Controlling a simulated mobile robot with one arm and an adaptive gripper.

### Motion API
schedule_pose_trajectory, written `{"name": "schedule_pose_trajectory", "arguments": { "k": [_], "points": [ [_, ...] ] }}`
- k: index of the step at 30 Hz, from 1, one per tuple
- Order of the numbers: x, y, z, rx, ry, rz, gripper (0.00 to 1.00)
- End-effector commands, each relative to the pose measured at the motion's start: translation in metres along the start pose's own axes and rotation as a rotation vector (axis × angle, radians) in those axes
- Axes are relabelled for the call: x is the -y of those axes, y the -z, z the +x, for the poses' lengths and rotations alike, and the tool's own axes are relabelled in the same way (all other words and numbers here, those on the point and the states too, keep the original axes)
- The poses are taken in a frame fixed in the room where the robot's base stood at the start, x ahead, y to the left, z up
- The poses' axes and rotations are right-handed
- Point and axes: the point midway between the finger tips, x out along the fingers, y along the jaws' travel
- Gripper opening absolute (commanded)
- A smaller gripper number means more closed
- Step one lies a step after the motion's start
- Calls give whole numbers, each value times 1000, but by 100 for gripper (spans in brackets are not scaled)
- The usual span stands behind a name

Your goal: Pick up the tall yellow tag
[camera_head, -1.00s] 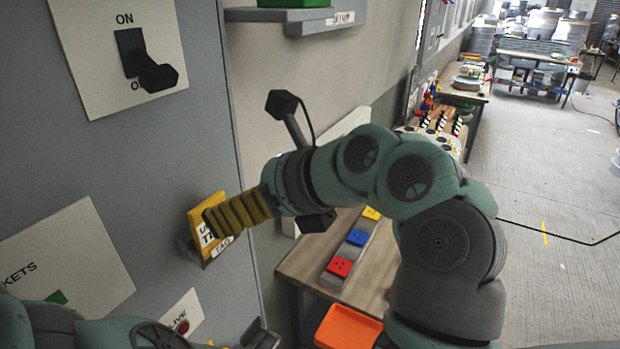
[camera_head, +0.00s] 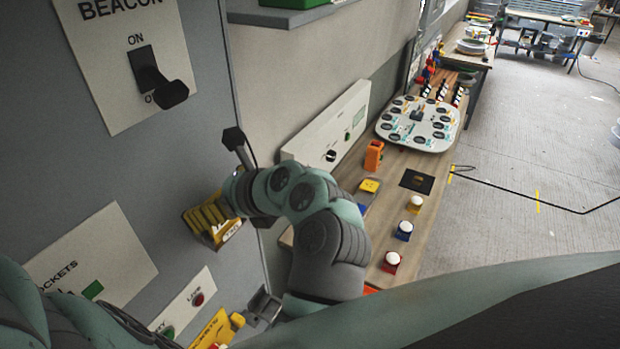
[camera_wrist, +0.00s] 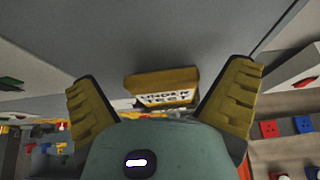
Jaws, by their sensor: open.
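A yellow tag with a white "UNDER TEST" label (camera_wrist: 165,92) shows between my gripper's fingers in the wrist view. In the head view the tag (camera_head: 229,234) is at the grey cabinet face, partly hidden behind my gripper (camera_head: 196,217). My gripper (camera_wrist: 160,76) is open, with one yellow ribbed finger on either side of the tag and a gap on both sides. I cannot tell how deep the tag sits between the fingers. Another yellow piece with dark lettering (camera_head: 212,332) is low on the cabinet; I cannot tell its height.
The grey cabinet (camera_head: 190,110) carries a beacon switch (camera_head: 158,82) above and a sockets plate (camera_head: 90,265) below. A wooden bench (camera_head: 350,205) with coloured buttons and a white round-holed board (camera_head: 418,124) stands to the right. A grey shelf (camera_head: 290,14) is above.

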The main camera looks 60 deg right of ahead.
Motion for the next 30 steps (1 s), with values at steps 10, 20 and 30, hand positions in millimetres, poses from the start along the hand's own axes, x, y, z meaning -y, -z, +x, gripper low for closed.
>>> {"name": "schedule_pose_trajectory", "arguments": {
  "k": [10, 20, 30],
  "points": [
    [4, -8, 14, 8, 7, 2, 100],
    [0, 0, 24, -2, -1, -1, 100],
    [0, 0, 24, -1, 0, -1, 81]
  ]
}}
